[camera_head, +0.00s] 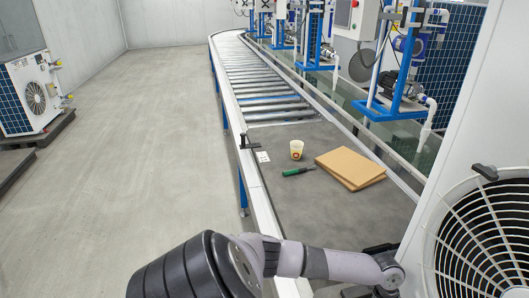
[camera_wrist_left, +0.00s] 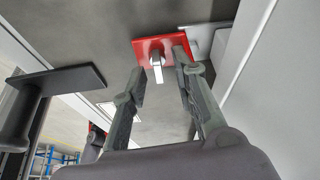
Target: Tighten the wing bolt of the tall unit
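The tall unit (camera_head: 440,205) is a pale cabinet with a round fan grille at the right of the head view. In the left wrist view, a silver wing bolt (camera_wrist_left: 157,68) stands out from a red plate (camera_wrist_left: 148,46). My left gripper (camera_wrist_left: 159,62) is open, with one finger on each side of the wing bolt in the picture. I cannot tell whether either finger touches it. In the head view, my arm reaches from the bottom to the unit's lower left edge, and the bolt does not show there. My right gripper is not in view.
The conveyor bench (camera_head: 345,215) holds a paper cup (camera_head: 296,149), a green-handled tool (camera_head: 298,171) and a cardboard piece (camera_head: 350,166). Blue pump stands (camera_head: 398,70) line the back. The floor at left is open. A black fixture (camera_wrist_left: 55,80) shows at left in the wrist view.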

